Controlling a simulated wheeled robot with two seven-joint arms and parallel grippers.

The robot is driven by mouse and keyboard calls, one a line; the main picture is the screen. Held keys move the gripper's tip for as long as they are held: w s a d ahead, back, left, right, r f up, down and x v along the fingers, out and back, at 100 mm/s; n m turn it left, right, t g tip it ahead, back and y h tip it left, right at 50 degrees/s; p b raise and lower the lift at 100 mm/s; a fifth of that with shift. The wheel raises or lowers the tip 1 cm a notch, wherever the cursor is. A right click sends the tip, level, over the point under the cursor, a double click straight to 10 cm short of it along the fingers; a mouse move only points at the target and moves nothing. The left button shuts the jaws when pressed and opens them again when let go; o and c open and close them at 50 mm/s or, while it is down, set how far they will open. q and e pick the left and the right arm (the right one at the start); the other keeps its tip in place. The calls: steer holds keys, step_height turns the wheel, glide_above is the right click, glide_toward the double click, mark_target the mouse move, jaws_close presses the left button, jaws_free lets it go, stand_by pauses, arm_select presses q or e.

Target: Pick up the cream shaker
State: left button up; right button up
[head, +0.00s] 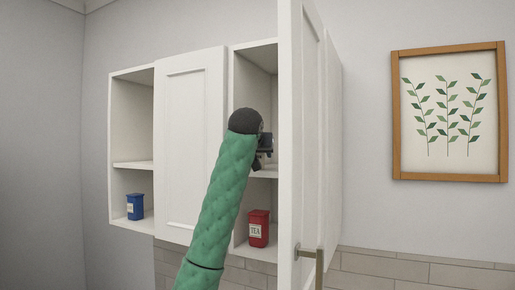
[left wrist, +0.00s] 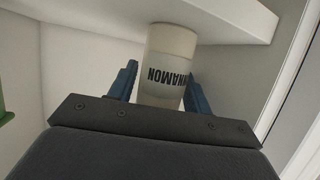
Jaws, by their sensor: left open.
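The cream shaker (left wrist: 168,60) is a pale cylinder with dark "CINNAMON" lettering, partly cut off, that appears upside down in the left wrist view. Its end meets the white shelf (left wrist: 225,20) at the top of that view. My left gripper (left wrist: 160,85) is open, with one blue finger on each side of the shaker; I cannot tell whether they touch it. In the head view my left gripper (head: 264,150) reaches into the open cabinet compartment above the middle shelf. The shaker is hidden there behind my arm and gripper. My right gripper is not in view.
An open cabinet door (head: 305,140) stands close to the right of my arm. A red tea tin (head: 258,228) sits in the compartment below, and a blue tin (head: 135,206) in the lower left one. A closed door (head: 187,150) is left of my gripper.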

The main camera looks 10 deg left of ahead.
arm_select(q)
steer(key=shift+w+f, duration=0.25)
steer(key=shift+w, duration=0.2)
steer(key=shift+s+r, duration=0.1)
steer(key=shift+s, duration=0.15)
steer(key=shift+c, duration=1.4)
steer(key=c, duration=0.5)
